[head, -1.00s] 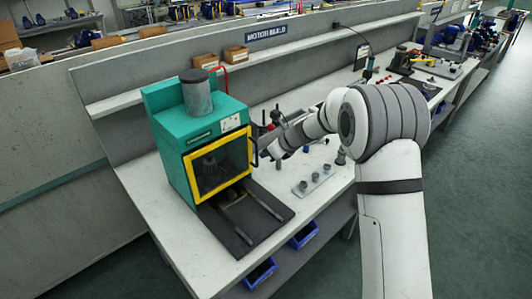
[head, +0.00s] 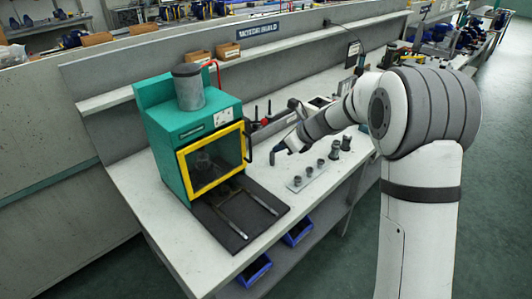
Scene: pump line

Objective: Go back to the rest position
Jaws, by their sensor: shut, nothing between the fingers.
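My gripper (head: 275,156) is at the end of my white and grey arm, above the bench to the right of the green machine (head: 172,128). It is small in the head view and partly edge-on, and I see nothing held in it. The green machine has a yellow-framed clear door (head: 212,160), which is closed, and a grey cylinder on top. My gripper looks apart from the machine's black door handle (head: 249,146).
A grey strip with several dark round parts (head: 309,178) lies on the bench (head: 330,196) below my gripper. More small dark parts stand beside it. A black plate with rails (head: 240,215) lies before the machine. Blue bins (head: 299,231) hang under the bench. The floor at right is open.

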